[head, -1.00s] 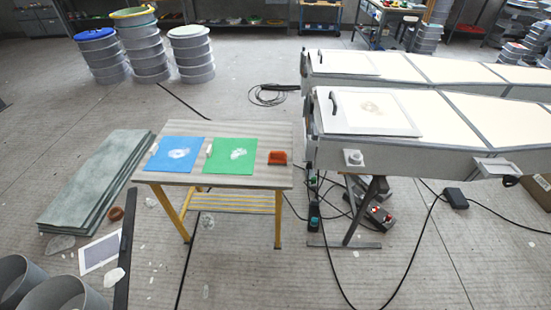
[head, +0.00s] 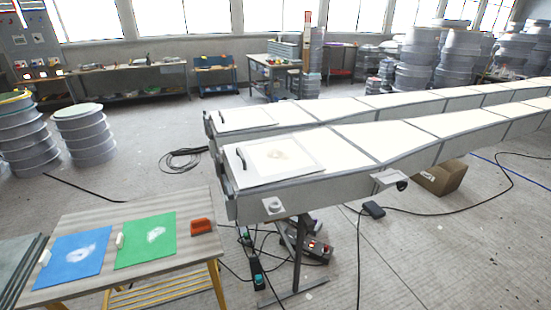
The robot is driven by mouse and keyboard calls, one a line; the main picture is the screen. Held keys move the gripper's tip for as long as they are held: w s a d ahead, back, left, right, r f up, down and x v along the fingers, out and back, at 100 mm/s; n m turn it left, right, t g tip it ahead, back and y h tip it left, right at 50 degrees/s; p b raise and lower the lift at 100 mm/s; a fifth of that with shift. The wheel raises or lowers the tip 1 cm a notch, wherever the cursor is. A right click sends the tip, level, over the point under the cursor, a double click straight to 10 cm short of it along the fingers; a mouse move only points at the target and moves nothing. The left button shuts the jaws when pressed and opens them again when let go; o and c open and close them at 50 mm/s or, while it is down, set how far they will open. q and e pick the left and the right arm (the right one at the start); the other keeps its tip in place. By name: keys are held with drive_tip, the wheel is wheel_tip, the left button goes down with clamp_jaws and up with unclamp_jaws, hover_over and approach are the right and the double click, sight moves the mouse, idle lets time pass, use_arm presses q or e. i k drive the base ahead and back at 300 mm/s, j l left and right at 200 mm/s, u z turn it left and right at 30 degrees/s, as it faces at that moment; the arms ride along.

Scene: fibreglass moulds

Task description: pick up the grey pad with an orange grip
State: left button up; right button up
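A small orange piece (head: 201,226) sits near the right end of the small wooden-topped table (head: 190,200). It looks like the orange grip; a grey pad under it is too small to tell. It stands to the right of a green sheet (head: 135,249) with a whitish patch, and apart from it. A blue sheet (head: 85,271) with a whitish patch lies further left. Neither of my grippers shows in the head view.
Long white moulds (head: 340,143) on stands rise right of the table. A panel with a dark handle (head: 242,160) lies on the nearer one. Cables and boxes (head: 318,248) lie on the floor below. A cardboard box (head: 438,178) stands at right. The floor at front right is mostly clear.

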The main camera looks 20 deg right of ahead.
sight(201, 226)
drive_tip(key=i+j+z, duration=0.15)
drive_tip(key=j+z, duration=0.15)
drive_tip(key=i+j+z, duration=0.25)
drive_tip(key=j, duration=0.2)
drive_tip(key=j+z, duration=0.55)
drive_tip(key=j, duration=0.3)
